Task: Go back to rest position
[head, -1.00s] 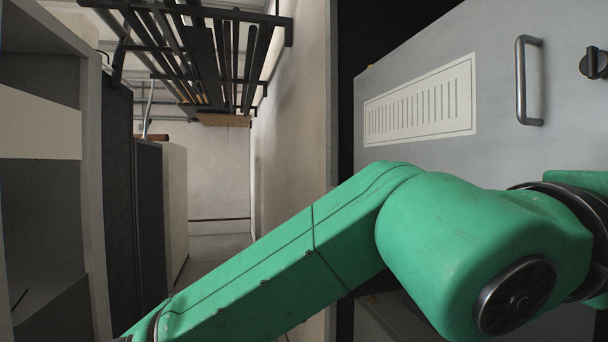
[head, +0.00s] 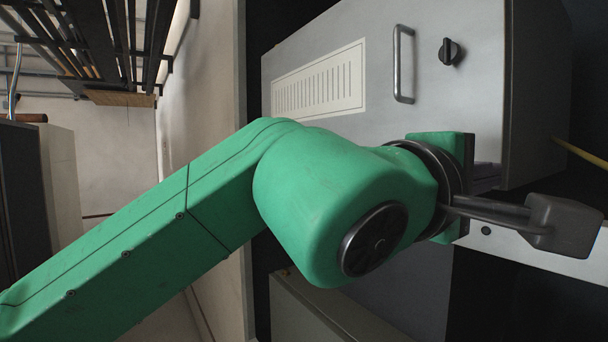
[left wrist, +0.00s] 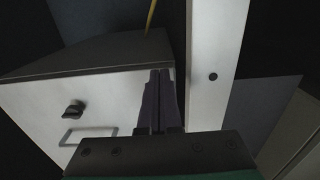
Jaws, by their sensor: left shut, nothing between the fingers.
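My left arm is green and crosses the head view from the lower left. Its left gripper (head: 487,176) is mostly hidden behind the dark wrist plate, beside the lower right corner of a grey cabinet (head: 420,130). In the left wrist view the two dark fingers of the gripper (left wrist: 160,74) are together, with nothing between them. I cannot tell whether they touch the cabinet. My right gripper is in neither view.
The cabinet front has a metal handle (head: 404,64), a black knob (head: 450,51) and a slotted vent panel (head: 318,82). A white strip (head: 535,250) with a hole runs below the gripper. A yellow rod or cable (head: 580,153) is at right. A narrow aisle opens at left.

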